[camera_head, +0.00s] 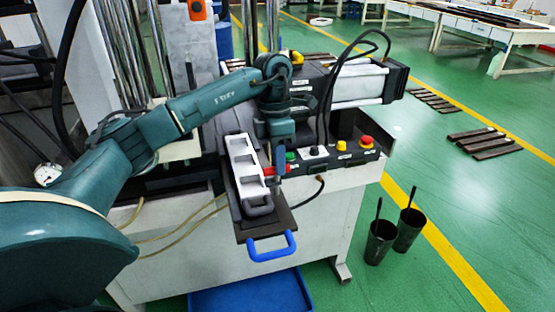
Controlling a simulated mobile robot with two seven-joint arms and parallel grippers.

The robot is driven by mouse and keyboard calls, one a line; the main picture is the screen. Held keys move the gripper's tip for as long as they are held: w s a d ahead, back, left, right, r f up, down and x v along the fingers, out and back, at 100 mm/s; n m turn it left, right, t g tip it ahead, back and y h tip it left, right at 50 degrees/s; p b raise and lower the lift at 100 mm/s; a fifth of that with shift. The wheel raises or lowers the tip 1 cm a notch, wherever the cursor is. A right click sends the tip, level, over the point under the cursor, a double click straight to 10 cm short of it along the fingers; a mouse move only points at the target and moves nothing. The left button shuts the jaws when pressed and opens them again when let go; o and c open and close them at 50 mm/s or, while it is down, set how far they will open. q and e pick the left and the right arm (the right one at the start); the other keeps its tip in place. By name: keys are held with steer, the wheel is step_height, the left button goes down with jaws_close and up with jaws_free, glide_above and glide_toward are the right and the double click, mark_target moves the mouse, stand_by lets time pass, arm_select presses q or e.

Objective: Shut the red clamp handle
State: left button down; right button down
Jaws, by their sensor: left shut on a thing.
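My left arm comes in from the left, and its gripper (279,174) points down beside the right side of a pale grey mould (240,158). A small red piece, the red clamp handle (268,170), shows between the mould and the fingers. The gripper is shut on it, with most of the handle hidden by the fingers. The mould lies on a dark plate (268,222) with a blue pull handle (271,247) at its front end. My right gripper is not in view.
A control box with a red emergency button (366,142) and several other buttons stands close to the right of the gripper. A black-ended cylinder unit (360,88) and cables are behind it. Two dark cups (380,242) stand on the green floor, right. A blue tray (250,296) lies below.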

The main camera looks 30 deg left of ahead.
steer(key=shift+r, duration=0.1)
arm_select(q)
steer(key=c, duration=1.6)
jaws_free()
steer(key=shift+o, duration=1.3)
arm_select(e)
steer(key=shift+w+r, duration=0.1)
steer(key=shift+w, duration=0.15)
arm_select(q)
steer(key=shift+w+r, duration=0.1)
steer(key=shift+r, duration=0.45)
step_height(320, 180, up, 12)
steer(key=w+a+p, duration=0.1)
steer(key=a, duration=0.1)
steer(key=shift+w, duration=0.25)
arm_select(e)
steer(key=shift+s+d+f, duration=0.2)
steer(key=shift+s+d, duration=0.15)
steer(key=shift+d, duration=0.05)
arm_select(q)
steer(key=shift+f, duration=0.1)
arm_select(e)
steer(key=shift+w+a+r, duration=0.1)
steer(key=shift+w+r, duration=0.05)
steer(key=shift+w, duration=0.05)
